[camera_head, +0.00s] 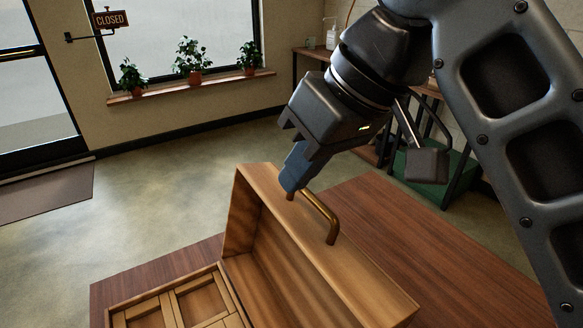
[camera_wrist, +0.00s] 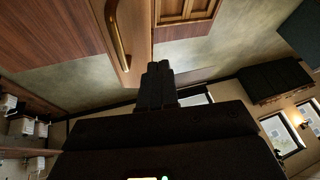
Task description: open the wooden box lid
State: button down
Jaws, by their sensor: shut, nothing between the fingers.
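The wooden box (camera_head: 228,290) stands on the table, with divided compartments showing inside. Its lid (camera_head: 352,268) is raised, standing up from the box at a steep angle. A brass handle (camera_head: 322,216) is on the lid's upturned face. My gripper (camera_head: 290,183) is shut and empty at the far end of the handle, close to the lid's edge; whether it touches the lid or handle I cannot tell. In the wrist view the handle (camera_wrist: 118,35) lies left of my gripper's dark fingers (camera_wrist: 158,75), and the compartments (camera_wrist: 185,10) show at the top.
The dark wood table (camera_head: 420,235) has bare room right of the box. Plants (camera_head: 193,62) stand on the windowsill at the back. A shelf (camera_head: 308,55) with bottles is behind my arm. A doormat (camera_head: 45,195) lies at the left.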

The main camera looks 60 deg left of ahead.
jog(key=s+v, duration=0.1)
jog(key=v, duration=0.7)
jog(key=shift+d+r, duration=0.15)
jog(key=shift+r, duration=0.45)
jog(key=shift+s, duration=0.1)
